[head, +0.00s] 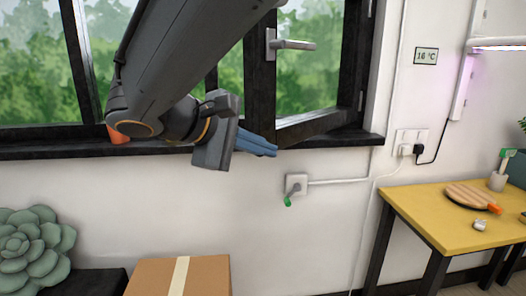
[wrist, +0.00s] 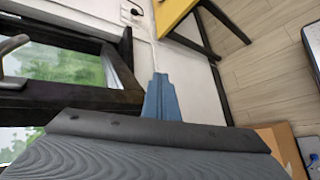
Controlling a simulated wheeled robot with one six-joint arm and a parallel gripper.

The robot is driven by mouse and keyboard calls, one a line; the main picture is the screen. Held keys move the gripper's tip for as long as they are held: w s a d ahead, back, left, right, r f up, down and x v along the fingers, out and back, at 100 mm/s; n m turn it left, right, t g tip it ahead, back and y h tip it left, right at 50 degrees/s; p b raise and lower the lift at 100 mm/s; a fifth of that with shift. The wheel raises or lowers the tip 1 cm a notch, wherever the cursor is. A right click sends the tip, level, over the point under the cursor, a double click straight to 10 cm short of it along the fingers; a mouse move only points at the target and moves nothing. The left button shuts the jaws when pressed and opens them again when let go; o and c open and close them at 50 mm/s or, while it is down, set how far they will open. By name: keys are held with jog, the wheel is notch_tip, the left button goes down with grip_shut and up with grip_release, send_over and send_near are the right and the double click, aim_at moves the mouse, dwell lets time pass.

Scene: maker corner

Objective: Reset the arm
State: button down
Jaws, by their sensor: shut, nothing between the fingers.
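My gripper (head: 271,150) has blue fingers and is shut with nothing between them. In the head view it points right, in front of the black window sill, on the end of my dark grey arm, which reaches down from the top. In the wrist view the blue fingers (wrist: 160,82) lie together, with white wall behind them. I cannot tell from the frames whether the fingers touch the sill.
The black window (head: 262,75) has a horizontal handle (head: 292,44); its right sash seems ajar. An orange object (head: 118,134) is on the sill.

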jog(key=s+d+f+m+g+y, duration=0.4)
jog(key=d+f, duration=0.5)
jog(key=f, duration=0.4)
jog(key=s+d+f+m+g+y, duration=0.4)
jog(key=s+d+f+m, duration=0.3)
jog(key=f, duration=0.6)
jog(key=shift+s+d+f+y, duration=0.3)
jog(key=shift+s+d+y, duration=0.3)
jog(key=shift+s+d, duration=0.7)
jog(key=shift+w+d, duration=0.3)
jog(key=shift+w, duration=0.05)
